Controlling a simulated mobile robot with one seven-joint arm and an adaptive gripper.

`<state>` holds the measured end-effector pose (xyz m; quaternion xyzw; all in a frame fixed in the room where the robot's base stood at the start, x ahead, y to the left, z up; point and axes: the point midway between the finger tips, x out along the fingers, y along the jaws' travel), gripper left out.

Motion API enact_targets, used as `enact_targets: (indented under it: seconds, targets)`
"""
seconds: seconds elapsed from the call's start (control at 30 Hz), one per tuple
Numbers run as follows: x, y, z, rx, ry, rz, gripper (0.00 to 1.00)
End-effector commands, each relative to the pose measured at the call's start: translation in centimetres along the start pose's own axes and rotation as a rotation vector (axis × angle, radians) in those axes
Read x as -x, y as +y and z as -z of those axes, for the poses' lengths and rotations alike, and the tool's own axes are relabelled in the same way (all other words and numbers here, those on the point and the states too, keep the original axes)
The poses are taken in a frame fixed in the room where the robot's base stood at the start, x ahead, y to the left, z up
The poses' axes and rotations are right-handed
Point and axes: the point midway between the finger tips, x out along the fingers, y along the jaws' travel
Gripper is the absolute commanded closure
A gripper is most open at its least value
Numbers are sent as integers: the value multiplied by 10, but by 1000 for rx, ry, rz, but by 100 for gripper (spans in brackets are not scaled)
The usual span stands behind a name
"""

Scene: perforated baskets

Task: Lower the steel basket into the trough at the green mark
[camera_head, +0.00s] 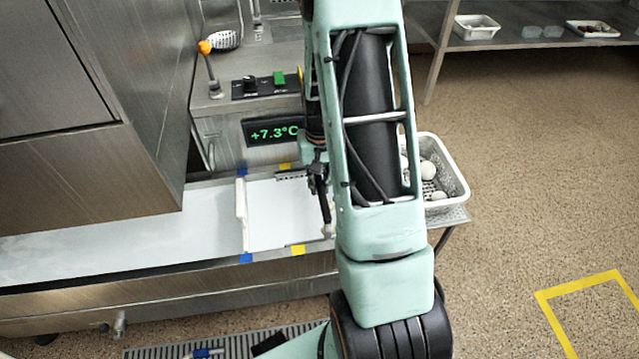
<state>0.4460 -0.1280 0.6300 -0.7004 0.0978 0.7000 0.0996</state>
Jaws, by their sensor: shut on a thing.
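My gripper (322,190) is over the right part of the trough (120,222), close to its end, and mostly hidden behind my own arm. Its jaws are shut on the steel basket, which is largely covered by the arm. The trough holds a pale, flat surface. Blue tape marks (246,258) and yellow tape marks (298,250) sit on its edges. No green mark on the trough shows; my arm covers its right end.
A white basket with pale round things (458,186) stands right of my arm. Behind are a +7.3°C display (272,131), a control box (262,86) and an orange-knobbed lever (205,48). A steel cabinet overhangs at left.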

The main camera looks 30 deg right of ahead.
Motion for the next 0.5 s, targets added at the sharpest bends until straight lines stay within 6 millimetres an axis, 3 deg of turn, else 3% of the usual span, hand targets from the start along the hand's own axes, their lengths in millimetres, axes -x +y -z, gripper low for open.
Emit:
enact_targets:
  seconds: [0.17,0.2,0.3,0.37,0.5]
  targets:
    - [1,0,1,0,2,0,100]
    - [1,0,1,0,2,0,83]
    - [1,0,1,0,1,0,72]
    - [1,0,0,0,1,0,66]
    - [0,0,0,0,1,0,66]
